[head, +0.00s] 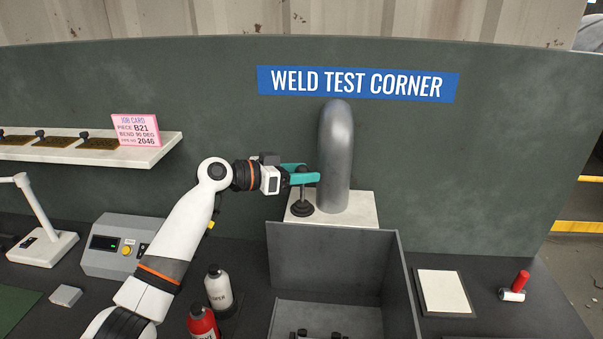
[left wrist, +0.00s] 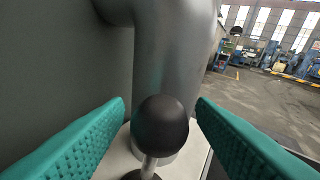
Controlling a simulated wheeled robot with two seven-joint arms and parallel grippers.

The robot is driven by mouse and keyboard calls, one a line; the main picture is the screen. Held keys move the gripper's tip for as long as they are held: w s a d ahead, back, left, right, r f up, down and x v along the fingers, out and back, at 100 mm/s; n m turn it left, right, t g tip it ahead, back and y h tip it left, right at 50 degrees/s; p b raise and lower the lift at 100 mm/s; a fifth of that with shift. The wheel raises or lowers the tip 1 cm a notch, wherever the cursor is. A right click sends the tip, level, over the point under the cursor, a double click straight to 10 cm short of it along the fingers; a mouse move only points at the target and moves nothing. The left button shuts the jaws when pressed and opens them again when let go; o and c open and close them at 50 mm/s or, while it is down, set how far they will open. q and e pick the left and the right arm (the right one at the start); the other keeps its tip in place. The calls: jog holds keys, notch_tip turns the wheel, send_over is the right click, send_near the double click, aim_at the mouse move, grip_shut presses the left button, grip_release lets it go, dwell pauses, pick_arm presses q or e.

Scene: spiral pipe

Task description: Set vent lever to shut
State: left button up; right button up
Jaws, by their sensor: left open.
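The vent lever (head: 302,207) has a black base and a thin stem, and stands on a white block in front of the grey bent pipe (head: 336,155). Its round black knob (left wrist: 160,124) is in the middle of the left wrist view, with a thin metal stem below it. My left gripper (head: 306,175) has teal fingers and is open, with one finger on either side of the knob. In the left wrist view gaps show between knob and fingers. The fingers partly hide the lever's top in the head view. My right gripper is not in view.
The white block (head: 360,205) stands behind an open grey bin (head: 330,262). A red bottle (head: 202,320) and a white bottle (head: 218,288) stand near my left forearm. A grey control box (head: 118,250) is at left. A dark green wall panel (head: 490,140) rises behind.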

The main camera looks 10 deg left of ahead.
pick_arm(q)
jog(key=b+v, duration=0.4)
jog(key=v, duration=0.8)
jog(key=shift+w+d+f, duration=0.1)
